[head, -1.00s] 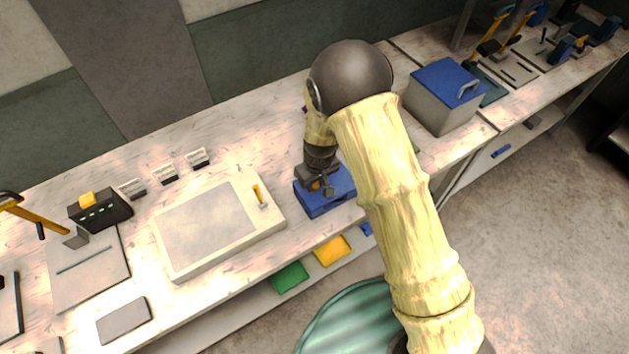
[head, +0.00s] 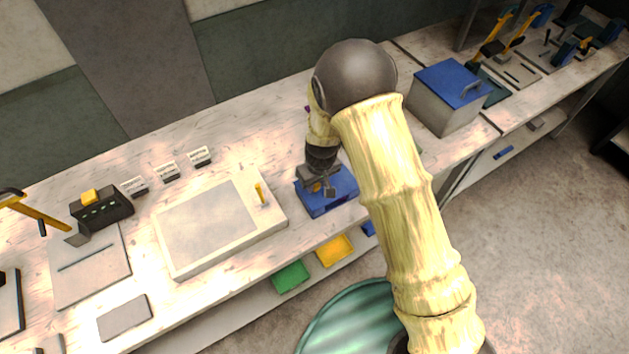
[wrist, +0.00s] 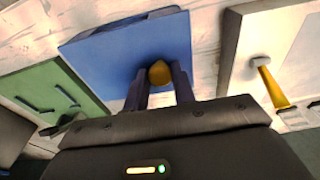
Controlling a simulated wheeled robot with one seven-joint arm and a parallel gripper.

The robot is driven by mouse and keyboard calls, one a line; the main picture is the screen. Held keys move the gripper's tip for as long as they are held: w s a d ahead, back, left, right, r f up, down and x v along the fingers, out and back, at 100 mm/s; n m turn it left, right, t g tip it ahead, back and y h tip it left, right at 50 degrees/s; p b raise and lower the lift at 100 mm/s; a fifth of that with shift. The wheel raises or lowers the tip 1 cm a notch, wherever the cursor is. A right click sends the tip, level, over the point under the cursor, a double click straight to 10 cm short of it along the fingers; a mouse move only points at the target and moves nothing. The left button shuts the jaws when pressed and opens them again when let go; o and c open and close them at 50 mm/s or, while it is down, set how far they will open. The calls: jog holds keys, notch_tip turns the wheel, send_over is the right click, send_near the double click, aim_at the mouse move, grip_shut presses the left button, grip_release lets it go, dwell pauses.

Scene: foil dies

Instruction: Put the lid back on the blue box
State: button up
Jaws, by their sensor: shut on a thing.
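The blue box (head: 334,206) stands on the bench in the middle of the head view, partly hidden by my arm. Its flat blue lid (wrist: 115,65) fills the upper middle of the wrist view, with a yellow knob (wrist: 160,73) on top. My gripper (head: 325,188) points down at the lid. In the wrist view its two dark fingers (wrist: 160,85) are shut on the knob. The lid appears over the box, but I cannot tell whether it is fully seated.
A pale board with a yellow handle (head: 215,232) lies close to the left of the box. A grey box with a blue top (head: 442,105) stands at the right. A green mat (wrist: 45,88) shows in the wrist view. Green and yellow bins (head: 291,277) sit below the bench edge.

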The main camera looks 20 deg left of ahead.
jog(key=shift+w+d, duration=0.15)
jog(key=shift+d, duration=0.05)
jog(key=shift+a, duration=0.1)
jog(key=shift+a, duration=0.1)
dwell(0.6)
jog(key=o, duration=1.5)
jog(key=shift+r+p, duration=2.4)
jog(key=shift+r, duration=1.05)
